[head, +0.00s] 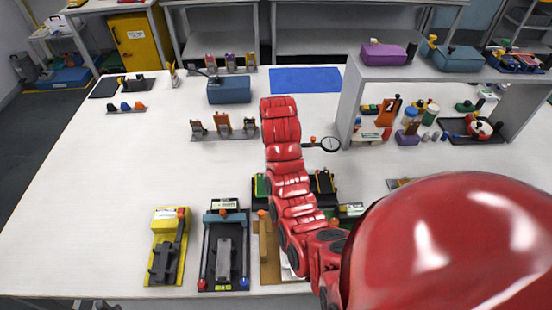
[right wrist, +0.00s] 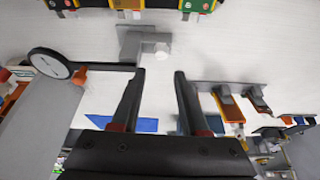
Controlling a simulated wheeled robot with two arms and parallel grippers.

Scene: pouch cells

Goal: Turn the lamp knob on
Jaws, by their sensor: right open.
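My right gripper (right wrist: 161,75) is open and empty in the right wrist view, its two dark fingers apart. A pale knob-like piece (right wrist: 157,50) on a grey block (right wrist: 130,45) lies just beyond the fingertips, roughly in line with the gap; I cannot tell whether it is the lamp knob or how it is turned. A round-headed magnifier, possibly the lamp (right wrist: 49,64), is at the left; it also shows right of my red arm in the head view (head: 330,144). In the head view my right arm hides its gripper and the knob-like piece. My left gripper is out of view.
A grey shelf (head: 349,110) stands right of my arm, with coloured cases on top and small items beneath. A rack of orange and grey tools (head: 222,127) and a blue box (head: 229,90) stand left. Yellow and black fixtures (head: 166,250) line the front.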

